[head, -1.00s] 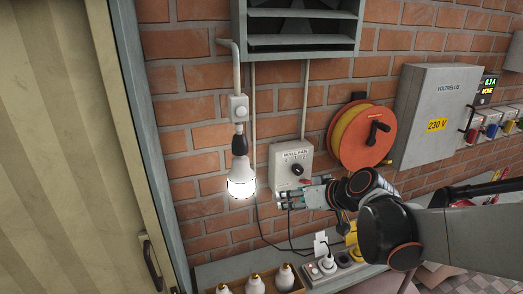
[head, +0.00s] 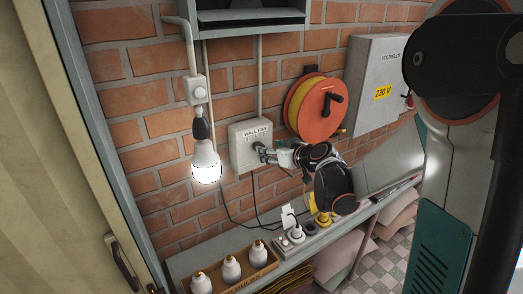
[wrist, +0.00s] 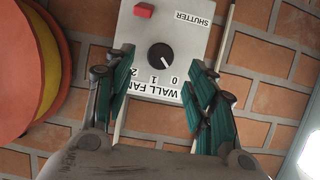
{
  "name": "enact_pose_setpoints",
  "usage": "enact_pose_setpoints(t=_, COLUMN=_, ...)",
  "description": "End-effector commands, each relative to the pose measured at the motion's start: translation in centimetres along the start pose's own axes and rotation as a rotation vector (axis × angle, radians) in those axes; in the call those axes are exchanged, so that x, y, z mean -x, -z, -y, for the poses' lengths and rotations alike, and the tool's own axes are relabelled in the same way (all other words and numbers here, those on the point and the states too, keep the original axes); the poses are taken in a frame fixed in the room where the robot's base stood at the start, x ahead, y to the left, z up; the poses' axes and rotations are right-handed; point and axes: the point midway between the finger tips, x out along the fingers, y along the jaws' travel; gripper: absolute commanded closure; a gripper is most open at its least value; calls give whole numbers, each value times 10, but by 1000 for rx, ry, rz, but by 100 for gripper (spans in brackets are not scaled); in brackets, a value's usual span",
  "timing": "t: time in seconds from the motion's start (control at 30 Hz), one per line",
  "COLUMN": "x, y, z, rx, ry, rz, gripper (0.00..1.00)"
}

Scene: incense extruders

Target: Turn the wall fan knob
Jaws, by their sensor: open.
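The wall fan control box (head: 243,149) is a pale grey box on the brick wall, labelled WALL FAN. In the wrist view the box (wrist: 180,40) appears upside down. Its round black knob (wrist: 161,57) has a white pointer line and sits above the 0, 1, 2 marks. My gripper (wrist: 160,72) is open, with one teal finger on each side of the knob; I see no contact with it. In the head view my gripper (head: 262,152) is at the right part of the box front and hides the knob.
A red button marked SHUTTER (wrist: 143,11) is on the same box. An orange cable reel (head: 316,106) hangs just right of my gripper. A lit bulb (head: 206,162) hangs to the left. A shelf below holds a bulb tray (head: 262,273) and a socket strip (head: 283,245).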

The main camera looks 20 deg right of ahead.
Motion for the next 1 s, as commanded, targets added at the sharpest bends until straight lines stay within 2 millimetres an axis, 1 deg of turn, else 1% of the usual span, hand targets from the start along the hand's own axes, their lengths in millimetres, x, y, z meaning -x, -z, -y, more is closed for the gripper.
enact_pose_setpoints(t=0.03, x=-11, y=-1, z=1, rx=2, ry=2, rz=0, gripper=49)
enact_pose_setpoints(t=0.1, x=-23, y=0, z=1, rx=0, ry=2, rz=0, gripper=49)
enact_pose_setpoints(t=0.2, x=-38, y=0, z=0, rx=1, ry=1, rz=0, gripper=49)
enact_pose_setpoints(t=0.33, x=-53, y=0, z=1, rx=0, ry=2, rz=0, gripper=49)
enact_pose_setpoints(t=0.5, x=-63, y=0, z=1, rx=0, ry=1, rz=0, gripper=49)
enact_pose_setpoints(t=0.8, x=-64, y=0, z=0, rx=0, ry=1, rz=0, gripper=49)
enact_pose_setpoints(t=0.87, x=-64, y=0, z=0, rx=0, ry=0, rz=0, gripper=63)
enact_pose_setpoints(t=0.9, x=-64, y=0, z=0, rx=0, ry=1, rz=0, gripper=72)
enact_pose_setpoints(t=1.0, x=-64, y=0, z=0, rx=0, ry=1, rz=0, gripper=93)
